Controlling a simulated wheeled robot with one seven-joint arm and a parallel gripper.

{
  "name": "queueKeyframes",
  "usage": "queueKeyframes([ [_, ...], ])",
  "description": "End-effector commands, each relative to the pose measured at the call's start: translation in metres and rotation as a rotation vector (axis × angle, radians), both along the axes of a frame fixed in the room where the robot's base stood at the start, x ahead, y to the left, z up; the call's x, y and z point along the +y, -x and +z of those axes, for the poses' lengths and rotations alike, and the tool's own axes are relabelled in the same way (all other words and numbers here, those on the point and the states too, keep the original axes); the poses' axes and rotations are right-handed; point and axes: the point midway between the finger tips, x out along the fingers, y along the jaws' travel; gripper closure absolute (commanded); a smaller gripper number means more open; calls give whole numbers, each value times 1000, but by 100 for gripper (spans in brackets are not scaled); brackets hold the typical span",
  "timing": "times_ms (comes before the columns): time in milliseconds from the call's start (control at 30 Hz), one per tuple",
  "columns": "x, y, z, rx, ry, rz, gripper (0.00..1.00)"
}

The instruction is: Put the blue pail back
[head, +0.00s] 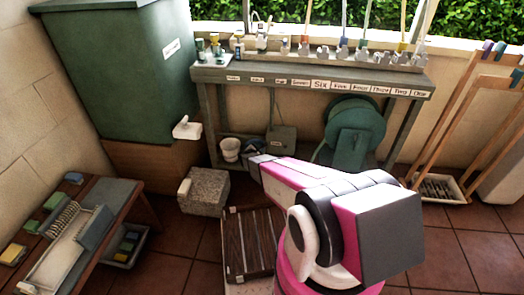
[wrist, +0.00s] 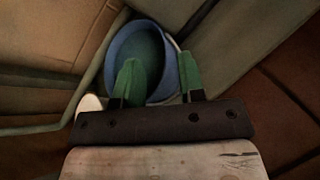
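The blue pail (wrist: 155,32) shows in the wrist view, mouth toward the camera, with a blue rim and a greenish inside. My gripper (wrist: 158,76) has two green fingers standing well apart. The left finger overlaps the pail's mouth, and the right finger lies just past its right rim. I cannot tell whether either finger touches the pail. In the head view my gripper (head: 259,162) reaches low toward the bench, and I cannot make out a blue pail there.
A bench (head: 310,75) with labels along its front stands at the back. Under it are a white bucket (head: 230,150) and a green reel (head: 353,130). A stone block (head: 204,190) and a slatted wooden board (head: 248,240) lie on the floor. Open tiles lie at right.

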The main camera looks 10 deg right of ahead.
Motion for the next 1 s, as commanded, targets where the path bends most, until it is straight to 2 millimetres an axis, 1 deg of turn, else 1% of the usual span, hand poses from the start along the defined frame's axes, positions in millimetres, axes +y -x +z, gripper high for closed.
queueKeyframes([
  [33,6,11,7,1,0,2,64],
  [233,25,35,21,0,0,0,64],
  [333,31,42,25,-1,0,1,64],
  [467,35,47,29,2,4,7,64],
  [567,38,45,40,22,38,68,64],
  [667,44,41,62,68,126,217,64],
  [767,53,38,93,135,280,440,64],
  [800,58,38,107,165,358,543,64],
  [867,66,41,125,209,486,700,64],
  [900,70,44,138,239,579,806,64],
  [967,77,52,155,283,730,970,64],
  [1000,82,58,166,309,836,1080,64],
])
